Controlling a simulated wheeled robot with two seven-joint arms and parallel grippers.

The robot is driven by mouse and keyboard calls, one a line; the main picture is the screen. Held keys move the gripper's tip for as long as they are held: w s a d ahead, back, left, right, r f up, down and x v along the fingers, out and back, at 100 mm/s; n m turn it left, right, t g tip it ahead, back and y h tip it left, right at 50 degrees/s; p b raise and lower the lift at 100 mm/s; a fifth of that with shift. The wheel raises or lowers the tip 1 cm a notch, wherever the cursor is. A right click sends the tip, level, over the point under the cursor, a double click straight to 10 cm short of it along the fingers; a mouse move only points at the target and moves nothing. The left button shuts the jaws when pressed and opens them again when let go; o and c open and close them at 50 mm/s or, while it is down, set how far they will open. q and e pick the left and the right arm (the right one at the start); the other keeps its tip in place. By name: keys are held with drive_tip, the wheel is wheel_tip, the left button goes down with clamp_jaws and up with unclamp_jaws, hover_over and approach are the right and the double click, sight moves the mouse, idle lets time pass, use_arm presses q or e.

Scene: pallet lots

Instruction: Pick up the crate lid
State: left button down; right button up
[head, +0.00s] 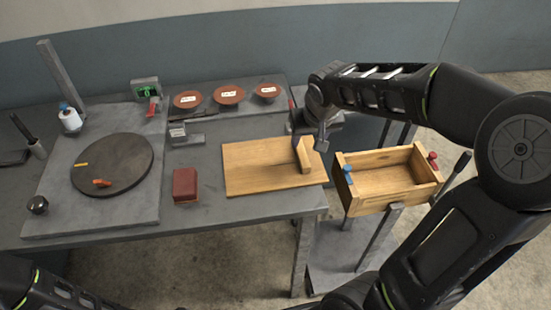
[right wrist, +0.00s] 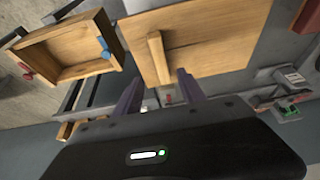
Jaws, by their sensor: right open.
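The crate lid (head: 255,168) is a flat wooden board with a raised wooden bar handle (head: 304,155) near its right end. It lies flat on the grey table. My right gripper (head: 307,142) is over the lid's right end, close to the handle. In the right wrist view the lid (right wrist: 215,40) and its handle (right wrist: 157,60) show ahead of the open fingers (right wrist: 159,80). The handle's near end lines up with the gap between the fingers; I cannot tell whether they touch it. The open wooden crate (head: 385,183) stands right of the table. My left gripper is out of view.
A dark red block (head: 185,185) lies left of the lid. Several brown discs (head: 228,95) sit along the back. A dark round turntable (head: 112,165) is at the left. The crate carries blue (head: 347,170) and red (head: 433,157) clamps on its ends.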

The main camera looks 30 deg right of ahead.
sight(302, 152)
drive_tip(key=shift+x, duration=1.4)
drive_tip(key=shift+w, duration=0.1)
drive_tip(key=p+x, duration=0.1)
drive_tip(key=x, duration=0.4)
drive_tip(key=shift+a+f, duration=0.1)
drive_tip(key=shift+f, duration=0.05)
drive_tip(key=shift+c, duration=0.6)
clamp_jaws()
